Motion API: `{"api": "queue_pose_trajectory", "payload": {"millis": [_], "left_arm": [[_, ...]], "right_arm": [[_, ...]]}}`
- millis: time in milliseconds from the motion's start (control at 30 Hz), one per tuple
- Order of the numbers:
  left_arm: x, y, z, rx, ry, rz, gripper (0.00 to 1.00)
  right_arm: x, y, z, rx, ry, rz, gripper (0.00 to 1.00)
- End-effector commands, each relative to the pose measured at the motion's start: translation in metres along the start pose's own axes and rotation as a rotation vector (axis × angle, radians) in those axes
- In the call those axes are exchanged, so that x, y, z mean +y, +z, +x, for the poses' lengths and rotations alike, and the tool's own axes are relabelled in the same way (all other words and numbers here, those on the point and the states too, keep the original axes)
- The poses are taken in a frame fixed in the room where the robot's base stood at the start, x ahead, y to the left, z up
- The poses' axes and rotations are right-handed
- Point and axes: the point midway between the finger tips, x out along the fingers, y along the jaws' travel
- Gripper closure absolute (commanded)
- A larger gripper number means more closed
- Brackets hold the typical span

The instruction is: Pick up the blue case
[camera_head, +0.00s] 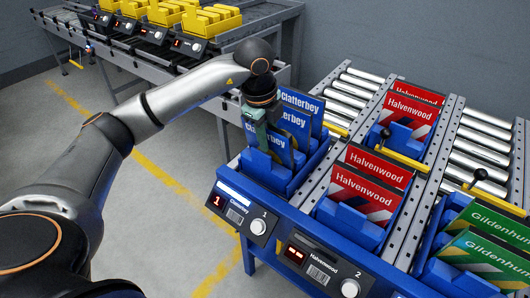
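Blue cases lettered "Clatterbey" stand in a blue holder (285,180) at the left lane, marked 1. The front blue case (276,146) is partly covered by my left gripper. Another blue case (296,122) stands just behind it, with a further one (308,100) at the back. My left gripper (264,137) points down at the upper left part of the front case and overlaps it in the picture. Its fingertips are small and partly hidden, so I cannot tell whether it grips the case. My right gripper is not in view.
Red "Halvenwood" cases (366,190) stand in lane 2, with more red ones (411,110) behind. Green "Gildenhurst" cases (484,256) are at the right. Yellow bins (208,20) sit on a rack at the back. Grey floor (165,215) with yellow lines is clear at left.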

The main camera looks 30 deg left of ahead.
Motion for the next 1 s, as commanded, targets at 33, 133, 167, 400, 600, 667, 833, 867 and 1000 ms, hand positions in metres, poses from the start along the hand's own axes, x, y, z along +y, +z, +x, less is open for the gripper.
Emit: {"api": "queue_pose_trajectory", "payload": {"millis": [33,133,167,400,600,667,833,867,1000], "left_arm": [[0.0155,-0.0004,0.0263,-0.010,0.063,0.005,0.81],[0.0156,-0.0005,0.0265,-0.010,0.064,0.005,0.93],[0.0157,-0.0006,0.0265,-0.010,0.064,0.005,0.96],[0.0158,-0.0008,0.0267,-0.010,0.065,0.006,1.00],[0.0159,-0.0010,0.0268,-0.009,0.065,0.006,1.00],[0.0163,-0.0010,0.0271,-0.009,0.067,0.006,1.00],[0.0162,-0.0004,0.0259,-0.011,0.066,0.006,1.00],[0.0162,-0.0004,0.0257,-0.011,0.066,0.006,1.00],[0.0163,-0.0002,0.0247,-0.011,0.067,0.006,1.00]], "right_arm": [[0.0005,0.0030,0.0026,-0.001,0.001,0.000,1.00],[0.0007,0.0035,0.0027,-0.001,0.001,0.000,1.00],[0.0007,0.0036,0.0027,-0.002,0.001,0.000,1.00],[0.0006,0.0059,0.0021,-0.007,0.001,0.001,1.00],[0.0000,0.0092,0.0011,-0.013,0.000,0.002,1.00],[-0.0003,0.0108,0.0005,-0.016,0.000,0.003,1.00],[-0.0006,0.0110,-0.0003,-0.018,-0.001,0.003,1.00],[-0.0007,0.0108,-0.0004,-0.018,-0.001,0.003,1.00],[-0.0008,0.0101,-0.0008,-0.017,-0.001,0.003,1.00]]}}
